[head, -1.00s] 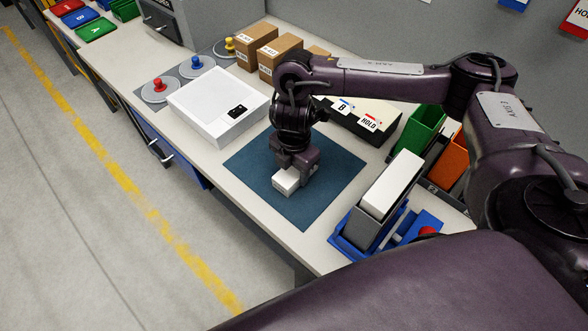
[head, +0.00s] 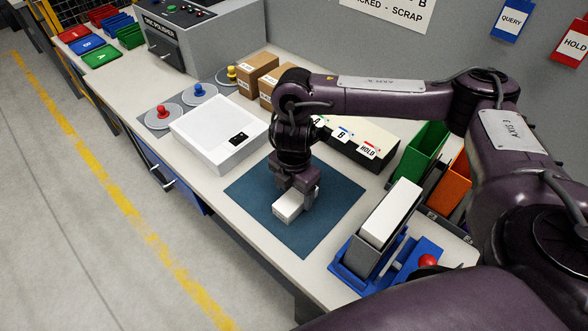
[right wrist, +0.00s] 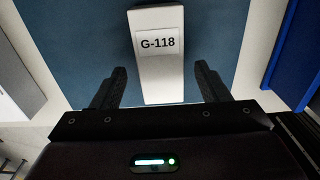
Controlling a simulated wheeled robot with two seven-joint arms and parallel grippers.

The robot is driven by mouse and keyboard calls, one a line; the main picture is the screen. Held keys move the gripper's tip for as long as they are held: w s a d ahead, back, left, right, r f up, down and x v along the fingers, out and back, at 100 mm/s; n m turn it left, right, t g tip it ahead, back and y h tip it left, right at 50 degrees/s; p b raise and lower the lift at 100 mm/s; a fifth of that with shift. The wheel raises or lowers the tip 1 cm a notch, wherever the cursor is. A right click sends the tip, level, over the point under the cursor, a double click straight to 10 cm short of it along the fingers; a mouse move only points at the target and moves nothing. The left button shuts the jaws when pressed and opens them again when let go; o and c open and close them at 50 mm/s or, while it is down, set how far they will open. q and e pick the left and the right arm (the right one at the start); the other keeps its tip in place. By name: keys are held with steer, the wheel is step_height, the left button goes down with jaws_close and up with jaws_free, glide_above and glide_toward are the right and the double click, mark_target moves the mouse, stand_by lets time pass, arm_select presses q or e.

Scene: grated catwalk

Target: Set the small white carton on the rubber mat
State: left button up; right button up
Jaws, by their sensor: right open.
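The small white carton (head: 287,207) lies on the blue rubber mat (head: 251,190), near the mat's middle. Its "G-118" label shows in the right wrist view, where the carton (right wrist: 161,72) lies between my fingers. My right gripper (head: 298,191) is at the carton, low over the mat. In the right wrist view my right gripper (right wrist: 161,85) is open, with a gap between each finger and the carton's sides. My left gripper is not in view.
A white scale-like box (head: 212,138) stands left of the mat. A blue stand with a white block (head: 390,212) is close on the right. Green (head: 423,150) and orange bins are behind it. Brown cartons (head: 257,74) and a labelled sorter (head: 362,138) line the back.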

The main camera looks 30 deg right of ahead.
mark_target(294, 197)
step_height(294, 197, up, 9)
steer(key=p, duration=0.1)
steer(key=shift+r+p, duration=0.2)
steer(key=shift+p, duration=0.2)
steer(key=shift+f, duration=0.1)
